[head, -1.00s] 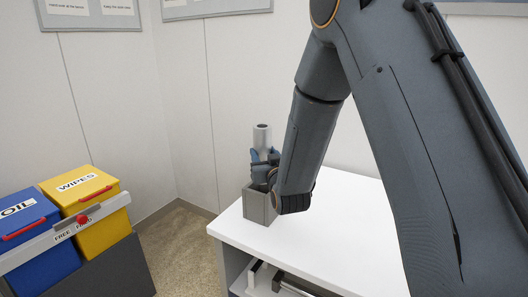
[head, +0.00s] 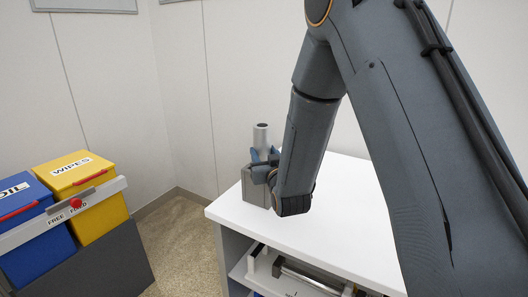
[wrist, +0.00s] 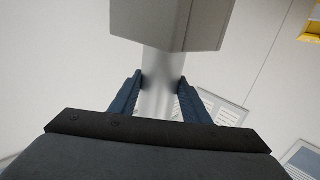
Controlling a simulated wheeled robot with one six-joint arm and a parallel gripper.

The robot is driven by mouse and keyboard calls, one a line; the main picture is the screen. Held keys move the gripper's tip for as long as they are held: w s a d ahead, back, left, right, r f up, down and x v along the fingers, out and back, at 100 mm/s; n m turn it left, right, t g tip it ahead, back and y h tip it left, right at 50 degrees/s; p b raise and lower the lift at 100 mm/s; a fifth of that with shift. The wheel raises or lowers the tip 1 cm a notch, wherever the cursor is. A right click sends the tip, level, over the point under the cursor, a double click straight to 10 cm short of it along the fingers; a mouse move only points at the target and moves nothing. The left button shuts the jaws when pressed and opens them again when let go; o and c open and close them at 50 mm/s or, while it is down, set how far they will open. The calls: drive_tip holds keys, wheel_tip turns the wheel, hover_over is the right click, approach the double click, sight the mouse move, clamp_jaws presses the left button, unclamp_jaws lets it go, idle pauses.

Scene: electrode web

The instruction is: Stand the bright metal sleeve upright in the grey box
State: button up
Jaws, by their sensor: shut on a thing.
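The bright metal sleeve (head: 261,137) stands upright in my gripper (head: 264,166), its open top end showing above the jaws. The grey box (head: 254,188) stands on the white table, directly below and partly behind my gripper. In the wrist view my gripper (wrist: 161,88) is shut on the sleeve (wrist: 163,66), with one blue finger on each side. The grey box (wrist: 170,22) fills the top middle of that view and hides the sleeve's far end. The sleeve's lower end seems to be inside the box, but how deep I cannot tell.
The white table (head: 345,225) is bare to the right of the box. Below its top is a shelf (head: 290,275) with metal parts. A blue bin (head: 25,218) and a yellow WIPES bin (head: 88,180) stand at left behind a grey rail. The wall is behind.

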drive_tip(key=shift+f+b, duration=1.65)
drive_tip(key=shift+f, duration=0.8)
drive_tip(key=shift+s+f+b, duration=0.25)
drive_tip(key=shift+f+b, duration=0.05)
drive_tip(key=shift+f, duration=0.35)
drive_tip(key=o, duration=1)
drive_tip(key=shift+o, duration=0.2)
drive_tip(key=shift+s, duration=0.15)
drive_tip(key=shift+o, duration=0.5)
drive_tip(key=s+d, duration=0.1)
drive_tip(key=s, duration=0.5)
drive_tip(key=shift+s+d+r+b, duration=0.15)
drive_tip(key=shift+d+r+b, duration=0.1)
drive_tip(key=shift+r+b, duration=0.15)
drive_tip(key=shift+s+r, duration=0.25)
drive_tip(key=shift+s, duration=0.1)
drive_tip(key=shift+r, duration=0.1)
drive_tip(key=shift+d, duration=0.1)
